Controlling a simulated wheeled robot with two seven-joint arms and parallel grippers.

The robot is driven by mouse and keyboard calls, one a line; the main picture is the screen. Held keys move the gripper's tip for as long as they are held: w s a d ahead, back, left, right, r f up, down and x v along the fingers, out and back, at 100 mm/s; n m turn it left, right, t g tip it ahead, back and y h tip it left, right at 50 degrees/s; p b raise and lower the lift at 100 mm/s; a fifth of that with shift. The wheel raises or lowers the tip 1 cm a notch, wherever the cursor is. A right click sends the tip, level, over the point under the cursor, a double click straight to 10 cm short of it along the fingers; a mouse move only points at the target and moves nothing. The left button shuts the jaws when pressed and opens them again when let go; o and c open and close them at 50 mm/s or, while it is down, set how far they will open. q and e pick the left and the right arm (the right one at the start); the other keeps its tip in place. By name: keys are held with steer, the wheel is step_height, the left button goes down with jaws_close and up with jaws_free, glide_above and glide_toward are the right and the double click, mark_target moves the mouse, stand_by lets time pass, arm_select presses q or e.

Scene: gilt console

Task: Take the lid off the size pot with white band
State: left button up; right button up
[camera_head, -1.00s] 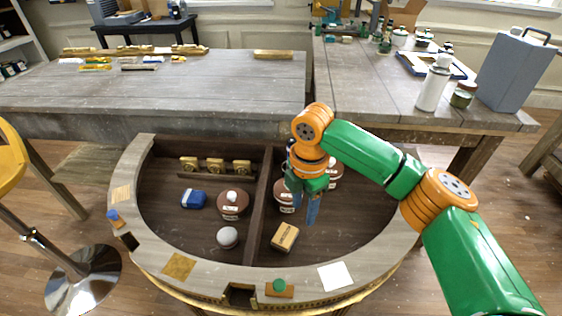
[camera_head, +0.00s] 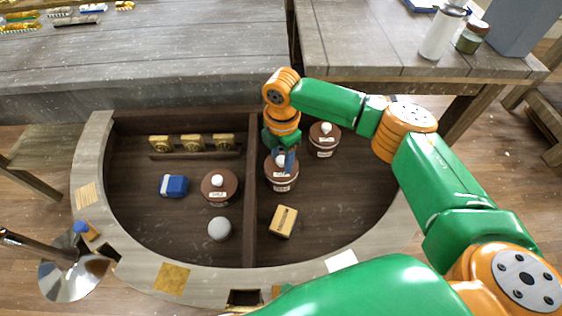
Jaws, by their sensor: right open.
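Three brown size pots with brown lids and white knobs stand in the curved console. One pot (camera_head: 219,190) is in the left compartment. The middle pot (camera_head: 281,182) and the far right pot (camera_head: 323,148) are in the right compartment. Each shows a pale patch on its side; I cannot tell for sure which are full white bands. My right gripper (camera_head: 282,161) is open and points down at the lid knob of the middle pot. Its fingers partly hide that lid, and I cannot tell whether they touch it. My left gripper is not in view.
A divider (camera_head: 250,205) splits the console. A tan block (camera_head: 284,221) lies in front of the middle pot. A blue block (camera_head: 174,186), a grey ball-like thing (camera_head: 219,229) and a brass rack (camera_head: 193,145) are in the left compartment. A white bottle (camera_head: 441,32) stands on the table behind.

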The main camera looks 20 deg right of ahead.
steer(key=shift+r, duration=0.1)
jaws_close()
